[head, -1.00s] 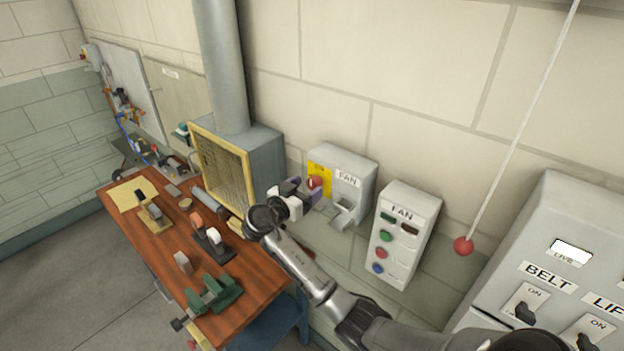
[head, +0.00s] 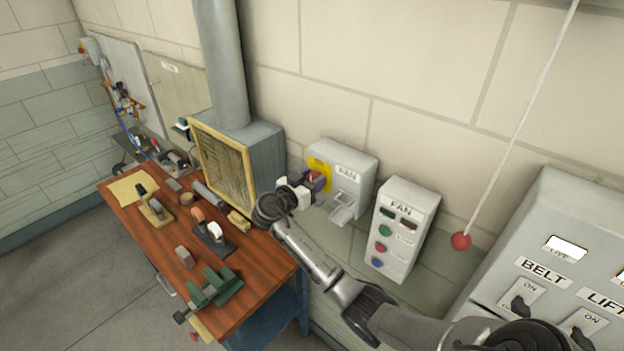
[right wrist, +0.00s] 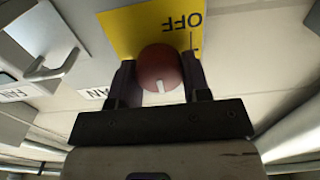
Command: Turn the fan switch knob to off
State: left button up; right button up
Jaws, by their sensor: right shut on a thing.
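The red fan switch knob (right wrist: 160,62) is round with a white mark on its face. In the right wrist view it sits at a yellow plate (right wrist: 128,28) lettered OFF, which appears upside down. The white mark points toward the bottom of that view, away from the lettering. The plate (head: 321,166) is on the left of the grey FAN box (head: 357,160) on the wall. My right gripper (head: 317,181) is at the knob, shut on it with one finger on each side. In the head view the gripper mostly hides the knob. My left gripper is not in view.
A FAN button box (head: 403,230) is on the wall to the right. A red ball (head: 461,241) hangs on a cord, with a BELT and LIFT panel (head: 560,240) beyond. A wooden workbench (head: 240,282) with tools stands at lower left, beside a framed filter box (head: 262,155).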

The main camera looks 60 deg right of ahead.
jog(key=c, duration=0.3)
jog(key=shift+c, duration=0.2)
